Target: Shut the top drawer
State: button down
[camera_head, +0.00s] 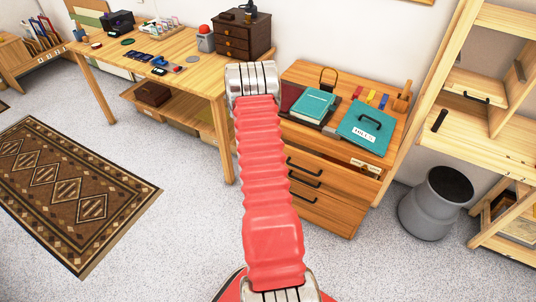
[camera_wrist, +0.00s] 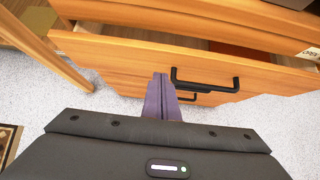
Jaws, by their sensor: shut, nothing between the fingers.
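The wooden drawer cabinet (camera_head: 332,215) stands right of my arm in the head view. Its top drawer (camera_head: 335,172) is pulled partly out, and its inside shows behind the front in the wrist view. The top drawer's front (camera_wrist: 120,57) carries a black bar handle (camera_wrist: 205,84). My gripper (camera_wrist: 161,80) is shut and empty, with its fingertips at the drawer front just left of the handle. I cannot tell whether they touch the front. My red arm hides the gripper and part of the cabinet's left side in the head view.
A teal box (camera_head: 366,127) and a teal book (camera_head: 314,103) lie on the cabinet top. A wooden desk (camera_head: 165,52) with a dark small chest (camera_head: 240,36) stands to the left. A grey bin (camera_head: 432,210) and shelves (camera_head: 490,128) stand right. The floor in front is clear.

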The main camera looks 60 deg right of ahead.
jog(key=v, duration=0.7)
jog(key=shift+a+r, duration=0.3)
jog(key=c, duration=2.5)
grip_release()
